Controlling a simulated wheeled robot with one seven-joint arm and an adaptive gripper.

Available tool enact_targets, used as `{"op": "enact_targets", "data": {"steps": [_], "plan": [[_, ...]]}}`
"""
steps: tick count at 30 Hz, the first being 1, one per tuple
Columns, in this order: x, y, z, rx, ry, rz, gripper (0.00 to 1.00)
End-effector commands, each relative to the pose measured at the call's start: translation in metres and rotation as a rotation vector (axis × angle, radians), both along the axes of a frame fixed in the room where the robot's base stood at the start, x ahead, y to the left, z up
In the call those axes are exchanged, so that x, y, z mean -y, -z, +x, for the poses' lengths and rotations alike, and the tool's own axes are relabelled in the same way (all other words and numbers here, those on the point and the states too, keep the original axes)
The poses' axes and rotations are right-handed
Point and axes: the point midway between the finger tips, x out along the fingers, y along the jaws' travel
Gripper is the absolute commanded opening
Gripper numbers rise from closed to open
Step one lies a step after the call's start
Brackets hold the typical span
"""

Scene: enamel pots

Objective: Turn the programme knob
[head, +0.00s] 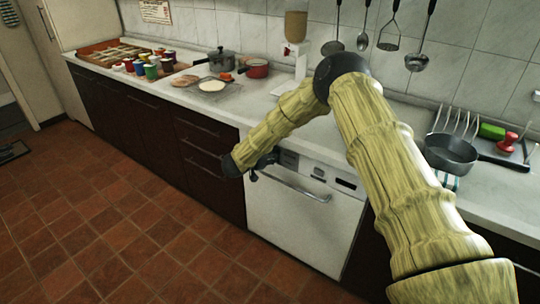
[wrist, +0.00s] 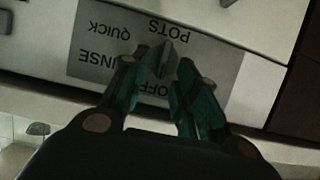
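The programme knob (wrist: 165,58) is a small dark grey bar on a grey label plate (wrist: 88,42) in the wrist view. The bar lies roughly along the line between POTS and OFF; I cannot tell which end points. My gripper (wrist: 157,74) has its two teal fingers apart, one each side of the knob's lower part; contact is not clear. In the head view my gripper (head: 258,172) is at the left end of the white dishwasher's (head: 300,228) front panel and hides the knob.
The dishwasher's bar handle (head: 296,188) sticks out just right of my gripper. Dark drawers (head: 205,150) adjoin on the left. The counter above holds pots, a grey pan (head: 450,154) and coloured jars. The tiled floor (head: 150,235) in front is clear.

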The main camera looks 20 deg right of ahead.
Motion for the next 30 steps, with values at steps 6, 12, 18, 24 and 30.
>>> {"op": "enact_targets", "data": {"steps": [6, 12, 18, 24, 30], "plan": [[-0.0001, 0.0001, -0.0002, 0.000, 0.000, 0.000, 0.09], [-0.0001, 0.0001, -0.0002, 0.000, 0.000, 0.000, 0.00], [0.0002, 0.0006, -0.0007, 0.010, 0.000, 0.009, 0.00], [0.0018, 0.0020, -0.0023, 0.069, 0.000, 0.055, 0.00], [0.0036, 0.0033, -0.0052, 0.184, -0.001, 0.145, 0.00]]}}
